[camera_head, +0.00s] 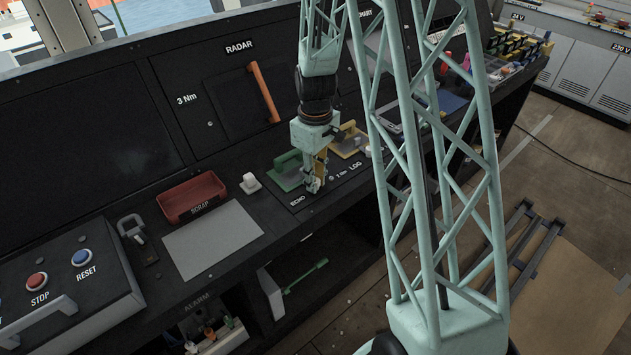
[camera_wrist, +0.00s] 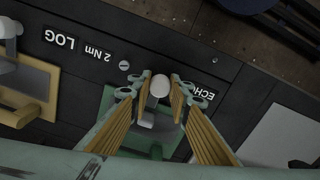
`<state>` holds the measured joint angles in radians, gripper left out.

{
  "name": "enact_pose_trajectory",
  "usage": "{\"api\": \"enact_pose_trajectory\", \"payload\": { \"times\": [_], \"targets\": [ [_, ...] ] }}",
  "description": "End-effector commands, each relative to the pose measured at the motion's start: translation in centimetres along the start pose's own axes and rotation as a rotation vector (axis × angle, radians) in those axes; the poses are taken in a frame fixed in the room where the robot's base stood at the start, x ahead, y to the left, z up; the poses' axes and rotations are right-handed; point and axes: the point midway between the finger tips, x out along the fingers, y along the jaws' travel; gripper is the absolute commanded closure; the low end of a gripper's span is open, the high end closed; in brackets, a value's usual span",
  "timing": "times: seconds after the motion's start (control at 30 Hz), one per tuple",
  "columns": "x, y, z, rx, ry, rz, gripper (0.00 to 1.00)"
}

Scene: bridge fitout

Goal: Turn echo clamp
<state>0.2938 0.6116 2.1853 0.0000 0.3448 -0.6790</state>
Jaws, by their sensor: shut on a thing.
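The echo clamp (camera_wrist: 160,86) is a pale lever with a round white end, in the middle of the wrist view. My gripper (camera_wrist: 162,79) has its two fingers on either side of that end and is shut on it. The green echo unit (camera_wrist: 112,98) lies behind the fingers and is partly hidden by them. In the head view my gripper (camera_head: 314,187) points down at the front edge of the green echo unit (camera_head: 288,171), just above the ECHO label (camera_head: 298,200). The clamp is hard to make out there behind the fingers.
The yellow LOG unit (camera_head: 349,143) and its white clamp (camera_head: 368,151) are to the right. Another white clamp (camera_head: 249,183) stands to the left. A red SCRAP tray (camera_head: 191,197) and a grey plate (camera_head: 212,240) are farther left. The orange RADAR handle (camera_head: 264,92) is behind.

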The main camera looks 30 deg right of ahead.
Motion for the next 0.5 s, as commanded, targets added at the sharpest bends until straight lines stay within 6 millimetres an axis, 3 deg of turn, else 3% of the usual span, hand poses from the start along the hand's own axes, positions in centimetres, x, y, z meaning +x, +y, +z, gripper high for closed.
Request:
{"api": "enact_pose_trajectory", "payload": {
  "times": [0.33, 0.37, 0.4, 0.5],
  "targets": [
    [-0.05, 0.05, -0.07, -0.004, 0.001, 0.001, 0.93],
    [-0.05, 0.05, -0.07, -0.004, 0.001, 0.001, 0.82],
    [-0.04, 0.05, -0.07, -0.003, 0.001, 0.001, 0.78],
    [-0.03, 0.03, -0.05, -0.003, 0.001, 0.001, 0.77]
  ]
}}
